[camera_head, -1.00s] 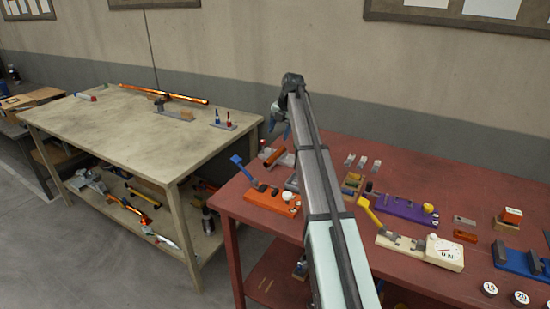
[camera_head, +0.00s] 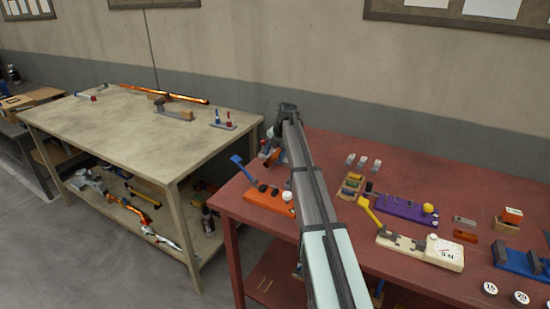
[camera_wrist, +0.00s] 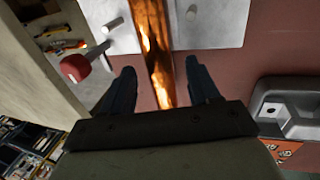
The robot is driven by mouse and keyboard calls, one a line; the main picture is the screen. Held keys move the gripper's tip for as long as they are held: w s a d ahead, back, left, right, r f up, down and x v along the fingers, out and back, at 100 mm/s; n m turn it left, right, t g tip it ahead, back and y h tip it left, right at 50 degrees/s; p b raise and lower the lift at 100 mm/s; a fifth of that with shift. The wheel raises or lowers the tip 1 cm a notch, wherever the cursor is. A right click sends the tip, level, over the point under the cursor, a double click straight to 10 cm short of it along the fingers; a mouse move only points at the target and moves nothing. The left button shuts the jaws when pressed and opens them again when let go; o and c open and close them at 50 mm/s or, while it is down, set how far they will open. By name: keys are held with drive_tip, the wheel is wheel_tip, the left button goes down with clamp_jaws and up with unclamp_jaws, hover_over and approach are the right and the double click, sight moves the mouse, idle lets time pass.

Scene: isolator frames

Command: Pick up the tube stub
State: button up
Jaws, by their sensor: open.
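The tube stub (camera_wrist: 157,50) is a shiny copper-coloured tube. In the wrist view it runs from the top edge down between the two fingers of my gripper (camera_wrist: 161,88). The dark fingers are open, one on each side of the tube, with a gap visible on both sides. I cannot tell how far below the fingertips the tube lies. In the head view the tube stub (camera_head: 279,155) is a small orange piece at the red table's back left corner, partly hidden by my arm.
A pale plate with pegs (camera_wrist: 205,22) lies by the tube. A red knob (camera_wrist: 75,67) stands left and a grey metal tray (camera_wrist: 300,92) right. In the head view, an orange clamp fixture (camera_head: 270,198) is nearby on the red table (camera_head: 480,175). A beige table (camera_head: 120,135) stands left.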

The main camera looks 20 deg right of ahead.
drive_tip(key=shift+f, duration=0.3)
drive_tip(key=shift+c, duration=0.4)
clamp_jaws()
